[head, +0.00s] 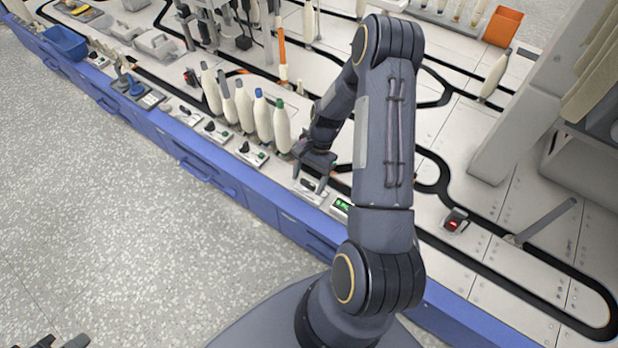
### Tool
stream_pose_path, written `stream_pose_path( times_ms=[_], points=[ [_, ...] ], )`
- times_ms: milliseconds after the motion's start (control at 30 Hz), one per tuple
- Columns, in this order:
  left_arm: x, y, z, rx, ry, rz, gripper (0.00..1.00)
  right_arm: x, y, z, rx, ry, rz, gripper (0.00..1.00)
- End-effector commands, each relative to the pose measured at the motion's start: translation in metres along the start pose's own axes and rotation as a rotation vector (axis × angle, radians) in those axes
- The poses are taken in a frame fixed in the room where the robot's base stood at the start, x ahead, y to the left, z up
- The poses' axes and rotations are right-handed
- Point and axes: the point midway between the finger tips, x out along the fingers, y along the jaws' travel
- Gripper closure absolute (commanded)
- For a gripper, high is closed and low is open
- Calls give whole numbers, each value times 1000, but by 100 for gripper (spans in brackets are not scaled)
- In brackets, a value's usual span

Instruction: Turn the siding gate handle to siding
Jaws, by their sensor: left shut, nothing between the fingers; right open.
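My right arm reaches over the blue-fronted bench from the bottom middle. Its gripper (312,172) is low at the front edge, with its fingers apart above a small control plate (308,190) with a dark handle. The fingers partly hide this handle, so I cannot tell its setting or whether they touch it. No siding label is readable. Further right, a grey bar (545,222) stands tilted by the black track, near a small box with a red light (455,220). My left gripper (62,342) is only partly in view at the bottom left corner, away from the bench.
Several cream bobbins with coloured tips (263,120) stand left of my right gripper. Similar plates with black knobs (215,130) line the front edge. A green display (341,205) sits just right of the gripper. A blue bin (65,41) is far left. The floor is clear.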

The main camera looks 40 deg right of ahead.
Motion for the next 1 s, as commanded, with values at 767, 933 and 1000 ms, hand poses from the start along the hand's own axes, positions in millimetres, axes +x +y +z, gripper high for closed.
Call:
stream_pose_path(
  times_ms=[767,933,1000],
  points=[
    [-4,2,-2,0,0,0,100,-1,-1,0,-83,1,35,76],
    [-9,4,-5,0,0,0,100,-2,-2,0,-195,1,81,76],
    [-11,5,-6,0,0,0,100,-2,-2,0,-252,0,105,76]
  ],
)
